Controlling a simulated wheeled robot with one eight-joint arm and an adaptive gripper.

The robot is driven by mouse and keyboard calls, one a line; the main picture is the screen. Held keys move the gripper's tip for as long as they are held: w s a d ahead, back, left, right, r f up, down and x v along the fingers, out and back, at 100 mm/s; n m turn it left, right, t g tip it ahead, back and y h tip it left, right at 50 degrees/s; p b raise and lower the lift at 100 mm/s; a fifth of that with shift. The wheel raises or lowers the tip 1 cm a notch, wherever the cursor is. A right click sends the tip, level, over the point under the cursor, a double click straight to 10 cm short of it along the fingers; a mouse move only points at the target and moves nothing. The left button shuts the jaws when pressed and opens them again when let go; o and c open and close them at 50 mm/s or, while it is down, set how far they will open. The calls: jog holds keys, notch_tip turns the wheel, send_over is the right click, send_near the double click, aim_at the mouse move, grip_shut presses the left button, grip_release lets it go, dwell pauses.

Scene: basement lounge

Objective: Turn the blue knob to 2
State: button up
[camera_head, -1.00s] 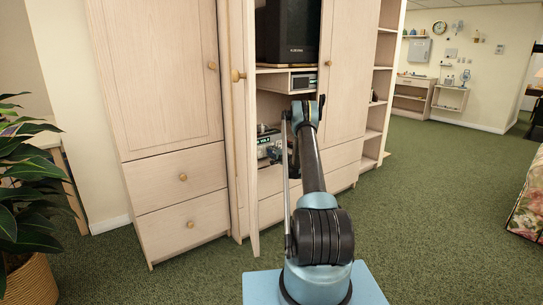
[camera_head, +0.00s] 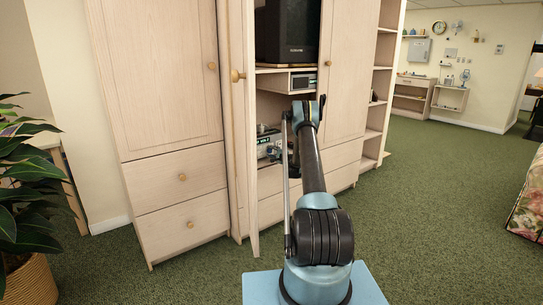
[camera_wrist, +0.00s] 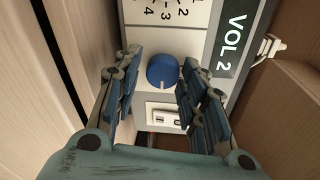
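The blue knob (camera_wrist: 163,70) is round and sits on the light front panel of a device (camera_wrist: 198,22), in the upper middle of the wrist view. Printed numbers 2, 3 and 4 with tick marks lie beside it. A dark display (camera_wrist: 236,40) reads "VOL 2". My gripper (camera_wrist: 155,84) is open, one padded finger on each side of the knob, with visible gaps. No pointer mark on the knob can be made out. In the head view, the device (camera_head: 265,151) sits in the cabinet, and my arm hides the knob and gripper.
A white switch plate (camera_wrist: 163,117) is below the knob, and a white plug (camera_wrist: 274,45) is at right. An open cabinet door (camera_head: 243,120) stands just left of my arm. A television (camera_head: 286,32) is on the shelf above. Open carpet (camera_head: 440,190) lies to the right.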

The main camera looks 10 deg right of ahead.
jog(key=shift+r, duration=0.1)
jog(key=f+v, duration=0.1)
jog(key=v, duration=1.1)
jog(key=shift+r, duration=0.4)
jog(key=shift+a+r, duration=0.1)
